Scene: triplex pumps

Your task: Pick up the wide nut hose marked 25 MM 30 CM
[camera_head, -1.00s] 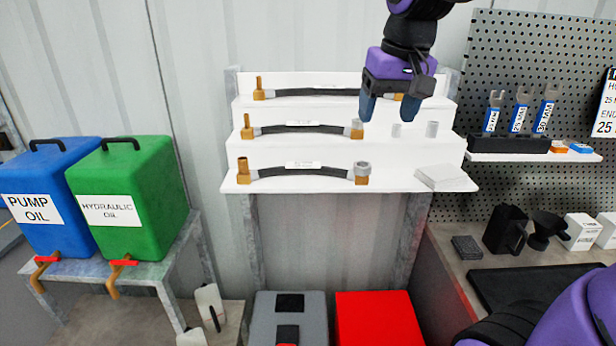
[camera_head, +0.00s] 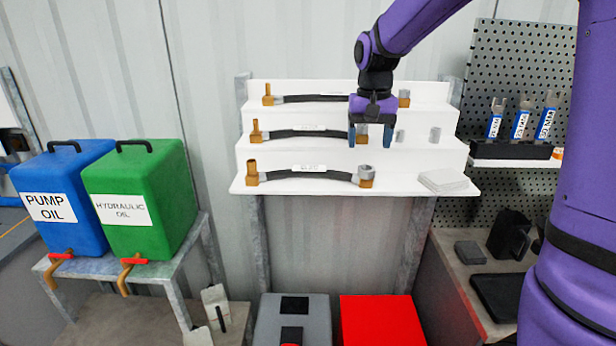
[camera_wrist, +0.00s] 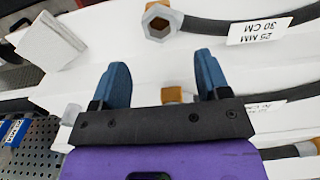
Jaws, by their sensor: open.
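The hose marked 25 MM 30 CM (camera_wrist: 205,28) shows at the top of the wrist view, its label upside down, with a wide grey nut over a brass end (camera_wrist: 160,22). In the head view it is the black hose (camera_head: 310,175) on the lowest shelf step, nut at its right end, brass elbow at its left. My gripper (camera_head: 370,141) is open and empty, fingers pointing down at the right end of the middle-step hose (camera_head: 305,133), above and behind the wide nut. In the wrist view my gripper (camera_wrist: 160,80) is apart from that nut.
A third hose (camera_head: 315,98) lies on the top step. Two small grey cylinders (camera_head: 435,134) stand right on the middle step. A white block (camera_head: 443,180) lies right of the wide nut. Blue and green oil tanks (camera_head: 135,200) stand left; a pegboard is at right.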

